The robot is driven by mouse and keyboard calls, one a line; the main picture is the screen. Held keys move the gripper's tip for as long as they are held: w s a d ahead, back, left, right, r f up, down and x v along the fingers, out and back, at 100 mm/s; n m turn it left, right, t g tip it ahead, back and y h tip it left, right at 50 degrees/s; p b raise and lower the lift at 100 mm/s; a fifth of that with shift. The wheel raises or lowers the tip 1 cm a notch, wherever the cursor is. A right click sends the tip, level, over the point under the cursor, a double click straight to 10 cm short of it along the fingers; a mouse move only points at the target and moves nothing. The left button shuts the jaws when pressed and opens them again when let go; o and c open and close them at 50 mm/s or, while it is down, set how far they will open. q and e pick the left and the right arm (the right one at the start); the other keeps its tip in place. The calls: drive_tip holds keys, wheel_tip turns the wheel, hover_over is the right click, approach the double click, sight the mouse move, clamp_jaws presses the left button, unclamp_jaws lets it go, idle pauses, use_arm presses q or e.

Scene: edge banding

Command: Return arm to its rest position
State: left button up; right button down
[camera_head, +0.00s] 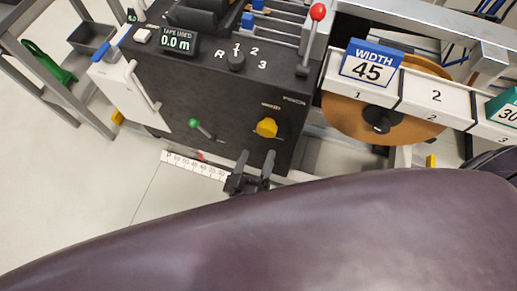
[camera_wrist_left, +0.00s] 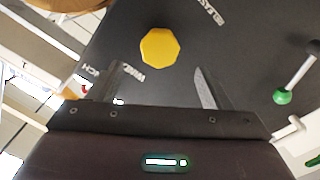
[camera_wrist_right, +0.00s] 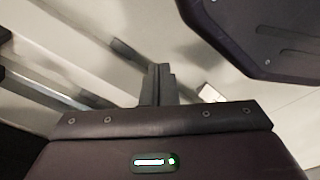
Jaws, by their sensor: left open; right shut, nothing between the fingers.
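My left gripper (camera_head: 251,178) is open and empty, just below the front face of the black machine (camera_head: 170,90) in the head view. In the left wrist view its two fingers (camera_wrist_left: 162,88) stand apart, and the yellow knob (camera_wrist_left: 160,47) shows beyond and between them, not held. The same yellow knob (camera_head: 266,127) is above the fingers in the head view. My right gripper (camera_wrist_right: 158,84) has its fingers together with nothing between them, in the right wrist view. It does not show in the head view.
A green-tipped lever (camera_head: 196,124) and a white handle (camera_head: 142,85) stick out of the machine. A red-tipped lever (camera_head: 317,13) rises at its top right. A brown roll (camera_head: 350,120) hangs under the "45" width sign (camera_head: 371,64). Open floor (camera_head: 70,185) lies at left.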

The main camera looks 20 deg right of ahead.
drive_tip(key=shift+w+a+r, duration=0.1)
drive_tip(key=shift+w+a, duration=0.1)
idle(0.3)
